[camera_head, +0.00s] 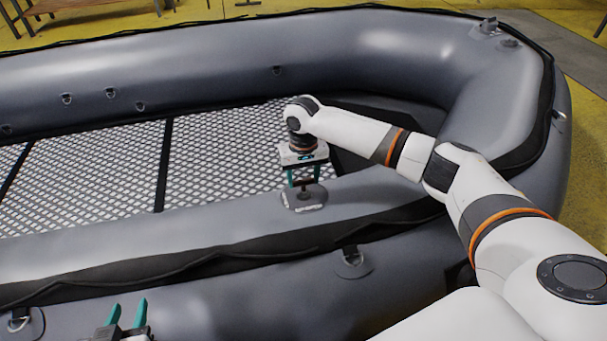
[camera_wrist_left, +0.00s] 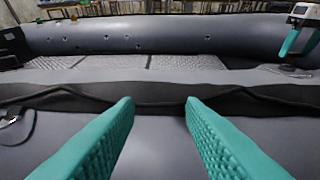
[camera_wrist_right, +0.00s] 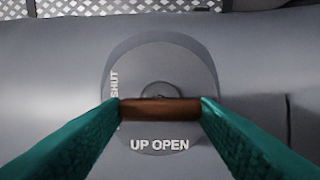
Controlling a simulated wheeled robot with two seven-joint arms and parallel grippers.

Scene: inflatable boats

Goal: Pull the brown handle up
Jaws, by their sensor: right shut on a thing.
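The brown handle (camera_wrist_right: 160,109) is a short horizontal bar over a round grey valve disc (camera_wrist_right: 190,75) marked "SHUT" and "UP OPEN", on the near tube of the grey inflatable boat. My right gripper (camera_wrist_right: 160,110) is shut on the handle, one teal finger at each end. In the head view, my right gripper (camera_head: 303,180) points down at the valve disc (camera_head: 315,197), with the handle (camera_head: 302,183) between its fingers. My left gripper (camera_head: 127,312) is open and empty at the near outer side of the boat; its spread fingers show in the left wrist view (camera_wrist_left: 160,110).
The grey boat (camera_head: 190,60) fills most of the head view, with a patterned floor (camera_head: 90,185) inside. D-ring patches (camera_head: 352,262) sit on its near side. Yellow floor (camera_head: 585,190) lies beyond, with tables (camera_head: 60,8) at the back.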

